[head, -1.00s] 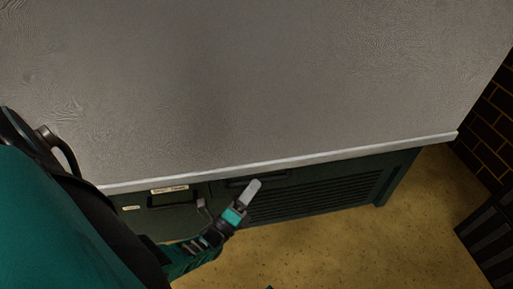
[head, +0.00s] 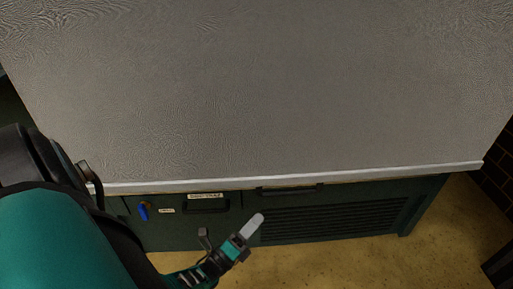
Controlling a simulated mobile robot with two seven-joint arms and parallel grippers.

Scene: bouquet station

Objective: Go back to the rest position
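My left gripper (head: 251,226) is in the lower middle of the head view, low in front of the cabinet and below the worktop's front edge. One pale finger shows side-on, and I cannot tell whether it is open or shut. Nothing is visible in it. My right gripper is not in view.
A bare grey worktop (head: 270,90) fills the upper view, with a pale front edge. Below it is a dark green cabinet (head: 160,233) with labelled drawers, handles, a slatted grille (head: 335,220) and a blue item (head: 144,211). Yellowish floor (head: 400,262) is clear at the lower right.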

